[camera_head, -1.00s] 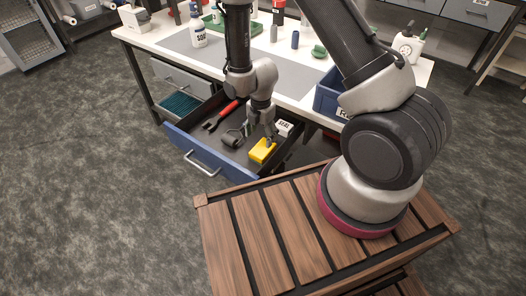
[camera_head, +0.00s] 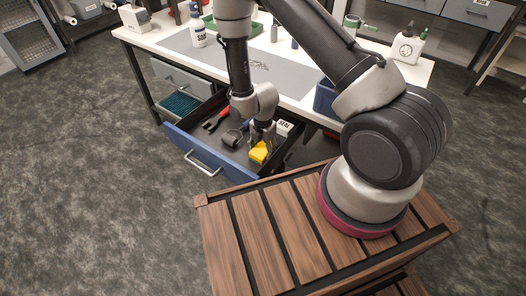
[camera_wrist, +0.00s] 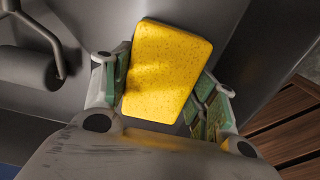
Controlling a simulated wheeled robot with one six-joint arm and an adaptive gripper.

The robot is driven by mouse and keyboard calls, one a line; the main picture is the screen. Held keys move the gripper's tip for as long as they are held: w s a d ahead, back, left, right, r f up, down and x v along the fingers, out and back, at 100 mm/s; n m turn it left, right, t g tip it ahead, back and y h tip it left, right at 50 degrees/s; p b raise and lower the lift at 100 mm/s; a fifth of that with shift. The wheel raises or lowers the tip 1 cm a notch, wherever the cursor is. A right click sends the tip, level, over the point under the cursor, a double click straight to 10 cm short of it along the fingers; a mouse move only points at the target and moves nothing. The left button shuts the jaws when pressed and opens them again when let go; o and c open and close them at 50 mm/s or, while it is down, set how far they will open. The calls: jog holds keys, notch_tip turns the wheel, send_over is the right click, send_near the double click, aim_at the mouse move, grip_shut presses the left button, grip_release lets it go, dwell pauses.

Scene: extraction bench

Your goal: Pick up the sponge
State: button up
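The yellow sponge (camera_head: 258,153) lies in the open drawer, near its right front corner. My gripper (camera_head: 262,138) is low in the drawer, directly over the sponge and hiding part of it. In the wrist view the sponge (camera_wrist: 165,75) sits between the two green-padded fingers of my gripper (camera_wrist: 160,95), slightly tilted. One finger is close along its left edge and the other along its right edge. I cannot tell whether the pads press on it. The sponge shows no clear lift off the drawer floor.
The drawer (camera_head: 205,168) also holds red-handled pliers (camera_head: 217,117), a grey roller-shaped item (camera_head: 232,138) and a white box marked SEAL (camera_head: 284,128), close to my gripper on the right. The drawer walls are near. The white bench (camera_head: 150,40) stands behind, with bottles and a blue bin (camera_head: 325,98).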

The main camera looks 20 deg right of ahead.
aim_at(263, 148)
jog(key=shift+c, duration=0.5)
jog(key=shift+r, duration=0.25)
notch_tip(263, 148, up, 10)
jog(key=shift+f, duration=0.25)
